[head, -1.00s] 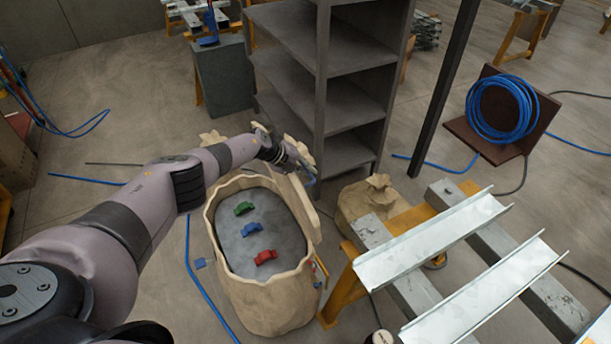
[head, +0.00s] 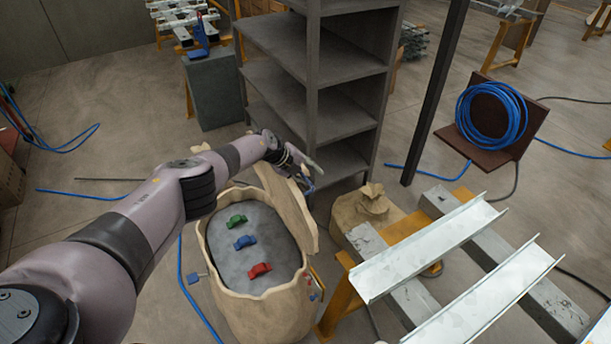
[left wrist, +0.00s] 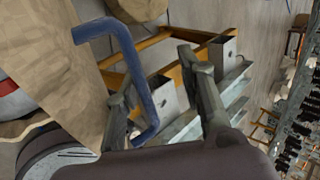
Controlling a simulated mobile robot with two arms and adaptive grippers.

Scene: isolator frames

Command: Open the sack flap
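The beige sack (head: 262,308) stands on the floor in front of me, its mouth open on a grey surface. Its flap (head: 284,212) is tilted up along the right side of the mouth. A blue handle (head: 311,184) shows at the flap's upper end; it is also large in the left wrist view (left wrist: 143,84). My left gripper (head: 305,168) is at that upper end. In the left wrist view, its fingers (left wrist: 160,95) are apart, with the handle's bar between them and gaps beside it. My right gripper is not seen.
Green (head: 236,221), blue (head: 245,242) and red (head: 260,270) pieces lie in the sack's mouth. Grey shelves (head: 325,95) stand close behind the flap. A smaller tied sack (head: 362,208) and a trestle with metal channels (head: 430,250) stand right.

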